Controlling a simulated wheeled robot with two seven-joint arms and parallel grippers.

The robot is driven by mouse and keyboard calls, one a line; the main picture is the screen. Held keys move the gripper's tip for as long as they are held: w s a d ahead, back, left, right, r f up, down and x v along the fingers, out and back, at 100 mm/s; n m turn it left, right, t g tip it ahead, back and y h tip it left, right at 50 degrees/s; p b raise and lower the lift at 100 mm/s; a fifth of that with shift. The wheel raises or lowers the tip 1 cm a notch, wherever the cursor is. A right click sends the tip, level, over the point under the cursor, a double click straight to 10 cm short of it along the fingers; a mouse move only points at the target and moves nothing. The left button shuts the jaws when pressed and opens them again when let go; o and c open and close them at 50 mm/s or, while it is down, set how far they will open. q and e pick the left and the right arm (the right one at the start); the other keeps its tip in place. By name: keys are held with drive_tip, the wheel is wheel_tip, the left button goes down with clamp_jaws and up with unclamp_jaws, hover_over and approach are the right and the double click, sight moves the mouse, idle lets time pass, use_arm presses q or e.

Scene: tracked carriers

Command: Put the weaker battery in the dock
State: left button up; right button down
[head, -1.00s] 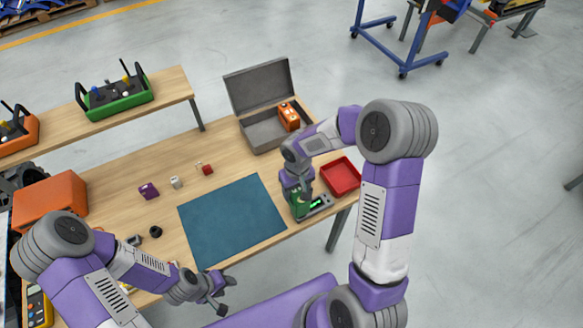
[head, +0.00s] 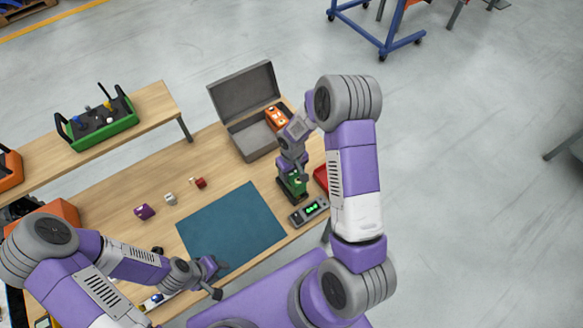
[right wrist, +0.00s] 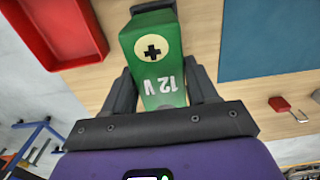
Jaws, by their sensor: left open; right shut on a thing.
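My right gripper (head: 297,177) is shut on a green battery (head: 294,186). In the right wrist view the battery (right wrist: 158,60) shows a plus sign and "12 V" between the fingers. It is behind a dark device with a lit green display (head: 311,210) at the table's front right; whether it touches the table is unclear. An orange battery-like block (head: 276,117) sits in the open grey case (head: 249,140). My left gripper (head: 217,278) is open and empty near the blue mat's front edge. I cannot tell which thing is the dock.
A red tray (head: 321,177) is partly hidden behind my right arm; it also shows in the right wrist view (right wrist: 62,30). The blue mat (head: 232,225) is bare. Small purple (head: 144,211), white and red items lie behind it. A green tote (head: 103,122) stands on the rear shelf.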

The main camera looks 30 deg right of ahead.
drive_tip(key=shift+w+f, duration=0.15)
drive_tip(key=shift+f, duration=0.45)
wheel_tip(320, 180, down, 2)
drive_tip(key=shift+f, duration=0.1)
use_arm(q)
drive_tip(key=shift+w, duration=0.1)
use_arm(e)
drive_tip(key=shift+f, duration=0.45)
drive_tip(key=shift+f, duration=0.1)
use_arm(q)
drive_tip(key=shift+f, duration=0.2)
use_arm(e)
drive_tip(key=shift+f, duration=0.1)
use_arm(q)
drive_tip(key=shift+r, duration=0.1)
use_arm(e)
drive_tip(key=shift+c, duration=1.6)
unclamp_jaws()
use_arm(q)
drive_tip(key=shift+r, duration=0.1)
